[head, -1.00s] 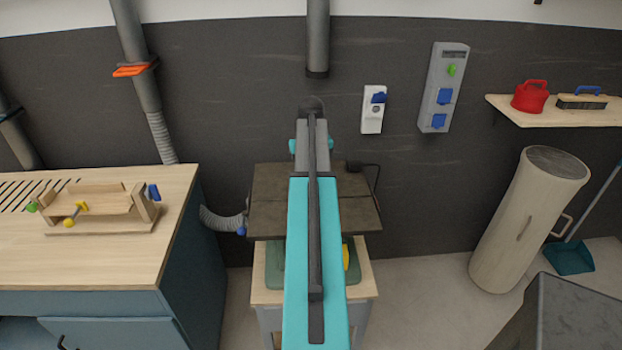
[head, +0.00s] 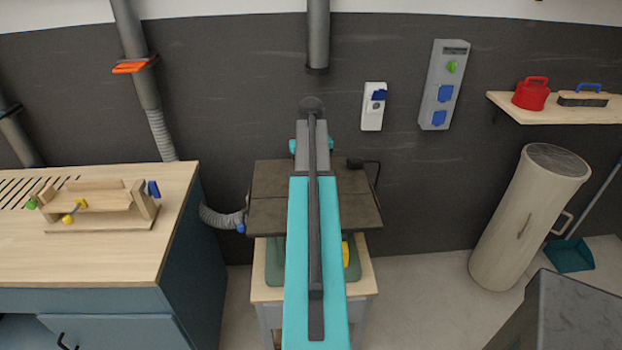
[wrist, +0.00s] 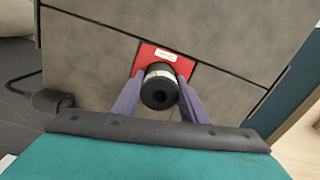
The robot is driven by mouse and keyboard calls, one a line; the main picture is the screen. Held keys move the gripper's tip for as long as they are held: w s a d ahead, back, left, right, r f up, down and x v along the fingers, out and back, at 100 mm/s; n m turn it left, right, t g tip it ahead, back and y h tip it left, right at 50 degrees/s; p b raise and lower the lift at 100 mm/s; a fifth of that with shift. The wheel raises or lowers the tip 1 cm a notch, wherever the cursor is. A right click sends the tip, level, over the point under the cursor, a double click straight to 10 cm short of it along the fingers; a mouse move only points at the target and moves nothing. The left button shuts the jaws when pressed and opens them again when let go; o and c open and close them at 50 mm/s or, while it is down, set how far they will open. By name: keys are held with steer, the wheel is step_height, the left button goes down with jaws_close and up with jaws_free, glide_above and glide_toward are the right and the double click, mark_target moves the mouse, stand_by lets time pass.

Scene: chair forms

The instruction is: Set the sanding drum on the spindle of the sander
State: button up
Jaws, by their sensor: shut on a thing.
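The sanding drum (wrist: 159,94) shows in the wrist view as a short black cylinder with a dark central hole and a pale band. My gripper (wrist: 160,79) is shut on it, with one purple finger on each side. Behind the drum is a red plate (wrist: 148,54) with a white label, set in the grey-brown table of the sander (wrist: 90,60). In the head view the sander's table (head: 265,210) lies under my arm. The spindle is not visible. My gripper and the drum are hidden behind my arm in the head view.
A wooden workbench (head: 100,250) with a clamped wooden jig (head: 100,205) stands at left. A grey hose (head: 222,217) meets the sander's left side. A dark plug and cable (head: 366,165) lie at its right rear. A pale cylinder bin (head: 525,220) and grey block (head: 580,310) stand right.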

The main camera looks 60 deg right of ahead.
steer(key=shift+f, duration=0.1)
steer(key=o, duration=1.3)
steer(key=shift+o, duration=0.2)
step_height(320, 180, up, 14)
steer(key=p, duration=0.8)
steer(key=shift+p, duration=0.3)
steer(key=shift+f, duration=0.15)
